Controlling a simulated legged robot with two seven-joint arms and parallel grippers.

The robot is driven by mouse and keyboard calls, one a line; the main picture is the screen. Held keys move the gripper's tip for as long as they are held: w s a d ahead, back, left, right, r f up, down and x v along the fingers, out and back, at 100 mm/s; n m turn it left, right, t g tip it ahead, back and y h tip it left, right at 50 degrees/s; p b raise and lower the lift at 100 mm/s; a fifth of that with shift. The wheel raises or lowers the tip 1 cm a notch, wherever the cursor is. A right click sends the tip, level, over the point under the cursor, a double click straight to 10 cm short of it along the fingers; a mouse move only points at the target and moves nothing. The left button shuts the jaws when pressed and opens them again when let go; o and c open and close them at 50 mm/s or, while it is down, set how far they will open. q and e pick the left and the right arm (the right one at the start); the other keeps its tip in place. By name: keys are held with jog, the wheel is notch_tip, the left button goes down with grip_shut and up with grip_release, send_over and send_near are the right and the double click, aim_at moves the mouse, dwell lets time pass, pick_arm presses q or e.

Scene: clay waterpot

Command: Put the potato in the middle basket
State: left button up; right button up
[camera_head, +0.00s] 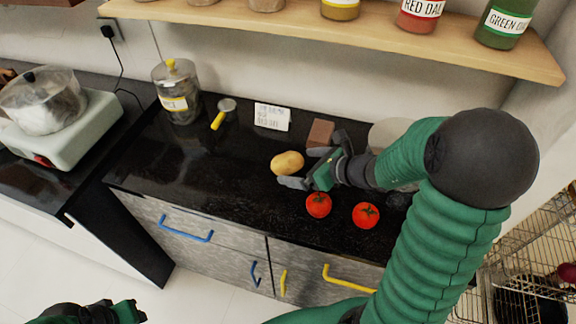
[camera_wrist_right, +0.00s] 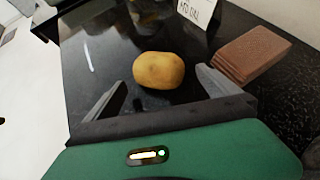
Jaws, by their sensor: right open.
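The potato (camera_head: 287,163) is yellow-brown and lies on the black countertop. It also shows in the right wrist view (camera_wrist_right: 159,70), ahead of and roughly between the fingertips. My right gripper (camera_head: 299,168) is open and empty just to the right of the potato, its fingers pointing at it. Its two fingers also show in the right wrist view (camera_wrist_right: 160,82). My left gripper (camera_head: 125,312) is at the bottom left, low in front of the cabinets, and its finger state is unclear. Wire baskets (camera_head: 527,240) stand at the far right; my right arm hides part of that area.
Two tomatoes (camera_head: 318,205) (camera_head: 366,215) lie near the counter's front edge. A brown block (camera_head: 320,133) and a white card (camera_head: 271,117) stand behind the gripper. A glass jar (camera_head: 177,92) stands at the back left. A shelf (camera_head: 330,28) with jars overhangs the counter.

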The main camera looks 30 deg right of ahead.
aim_at(296, 164)
jog(key=b+x, duration=0.1)
jog(key=x, duration=0.3)
jog(key=shift+a+r, duration=0.1)
jog(key=shift+r, duration=0.15)
jog(key=c, duration=1.7)
jog(key=shift+r, duration=0.1)
